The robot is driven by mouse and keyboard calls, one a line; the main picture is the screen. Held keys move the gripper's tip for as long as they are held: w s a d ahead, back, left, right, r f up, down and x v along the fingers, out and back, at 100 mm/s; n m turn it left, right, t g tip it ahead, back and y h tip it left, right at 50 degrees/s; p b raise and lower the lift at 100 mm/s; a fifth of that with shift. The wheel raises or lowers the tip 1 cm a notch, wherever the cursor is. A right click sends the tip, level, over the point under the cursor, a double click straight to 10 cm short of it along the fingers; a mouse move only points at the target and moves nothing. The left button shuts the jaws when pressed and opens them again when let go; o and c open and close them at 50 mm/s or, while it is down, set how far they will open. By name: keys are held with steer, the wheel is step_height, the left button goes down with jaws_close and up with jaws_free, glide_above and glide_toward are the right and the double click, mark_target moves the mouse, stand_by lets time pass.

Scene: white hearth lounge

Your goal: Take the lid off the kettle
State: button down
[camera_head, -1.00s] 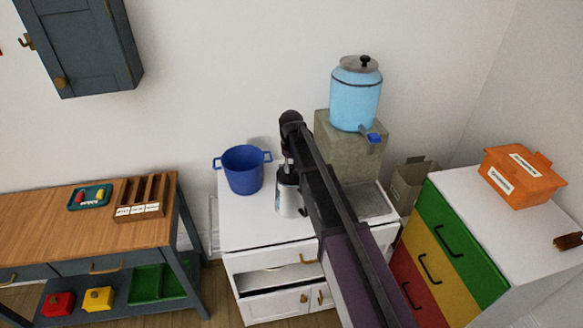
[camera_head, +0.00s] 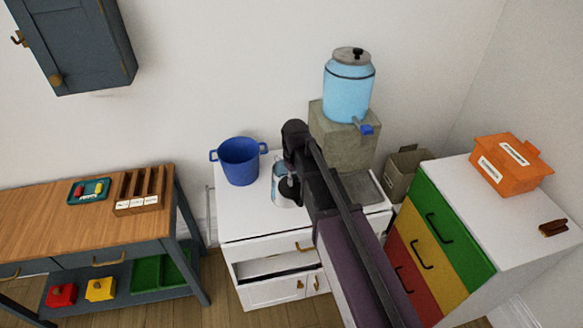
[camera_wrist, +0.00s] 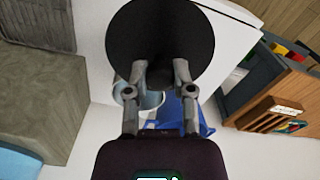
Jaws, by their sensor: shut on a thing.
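The kettle (camera_head: 278,195) is a pale metallic vessel on the white cabinet top, partly hidden by my arm and the lid. In the wrist view its pale rim and bluish inside (camera_wrist: 152,99) show behind the fingers. The lid (camera_wrist: 150,30) is a dark round disc filling the top middle of the wrist view. My gripper (camera_wrist: 160,74) is shut on the lid, which looks clear of the kettle's mouth. In the head view the dark lid (camera_head: 290,191) shows in front of the kettle, and my gripper is mostly hidden by my arm.
A blue pot (camera_head: 239,163) stands left of the kettle. The light blue dispenser (camera_head: 347,95) sits on a stone block (camera_head: 342,140) to the right. A wooden workbench (camera_head: 60,226) is at left. A coloured drawer unit (camera_head: 437,240) with an orange box (camera_head: 510,170) is at right.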

steer(key=shift+s+d, duration=0.25)
steer(key=shift+s, duration=0.8)
steer(key=shift+f, duration=0.1)
steer(key=shift+d, duration=0.1)
